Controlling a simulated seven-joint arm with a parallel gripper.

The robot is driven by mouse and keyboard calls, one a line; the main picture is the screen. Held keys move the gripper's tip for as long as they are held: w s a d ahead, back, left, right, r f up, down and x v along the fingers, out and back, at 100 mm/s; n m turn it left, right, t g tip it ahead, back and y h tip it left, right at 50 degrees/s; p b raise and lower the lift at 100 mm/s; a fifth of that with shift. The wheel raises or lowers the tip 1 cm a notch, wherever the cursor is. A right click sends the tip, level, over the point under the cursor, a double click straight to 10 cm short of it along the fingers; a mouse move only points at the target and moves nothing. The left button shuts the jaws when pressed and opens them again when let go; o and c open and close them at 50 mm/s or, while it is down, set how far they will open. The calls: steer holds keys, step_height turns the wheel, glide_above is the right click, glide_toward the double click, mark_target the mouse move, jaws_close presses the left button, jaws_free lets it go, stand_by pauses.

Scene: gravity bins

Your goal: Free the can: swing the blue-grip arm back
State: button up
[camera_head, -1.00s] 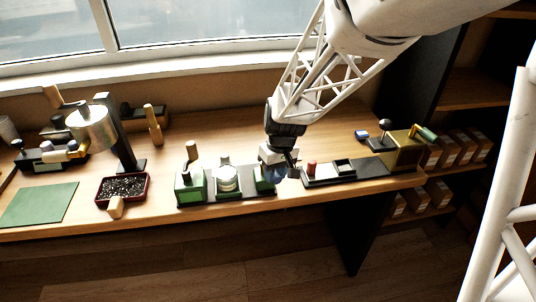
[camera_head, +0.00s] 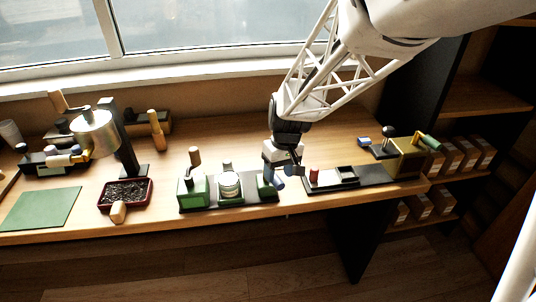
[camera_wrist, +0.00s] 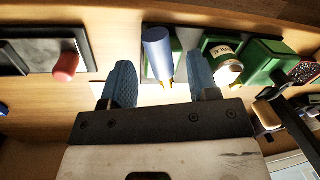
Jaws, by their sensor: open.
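The can (camera_head: 229,186), pale with a label, stands in a green and grey fixture (camera_head: 194,192); it also shows in the wrist view (camera_wrist: 226,70). The blue grip (camera_wrist: 158,50) is a smooth upright cylinder at the fixture's right end, beside a green block (camera_head: 265,187). In the wrist view my gripper (camera_wrist: 161,82) is open, with one blue ribbed fingertip on each side of the grip and visible gaps to both. Nothing is held. In the head view my gripper (camera_head: 284,170) hangs over the fixture's right end and partly hides the grip.
A black tray with a red knob (camera_head: 314,176) lies close to the right. A wooden-handled lever (camera_head: 195,157) stands at the fixture's left block. A dark red tray of pellets (camera_head: 125,193) is farther left. The bench's front edge is close; bare wood lies behind the fixture.

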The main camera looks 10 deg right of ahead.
steer(key=shift+w+d+r, duration=0.1)
steer(key=shift+d+r, duration=0.05)
steer(key=shift+r, duration=1.1)
steer(key=shift+d+r, duration=0.15)
steer(key=shift+r, duration=1.05)
steer(key=shift+s+d+r, duration=0.15)
steer(key=shift+s+r, duration=0.25)
steer(key=shift+s, duration=0.1)
steer(key=s+d+r+m+t+h, duration=0.1)
steer(key=s+r, duration=0.3)
steer(key=s, duration=0.7)
steer(key=s+d+r+m+t, duration=0.2)
steer(key=s+d+r, duration=0.1)
steer(key=s, duration=0.7)
steer(key=shift+s+d+r+m+h, duration=0.2)
steer(key=shift+s+r+m+h, duration=0.2)
steer(key=shift+r, duration=0.05)
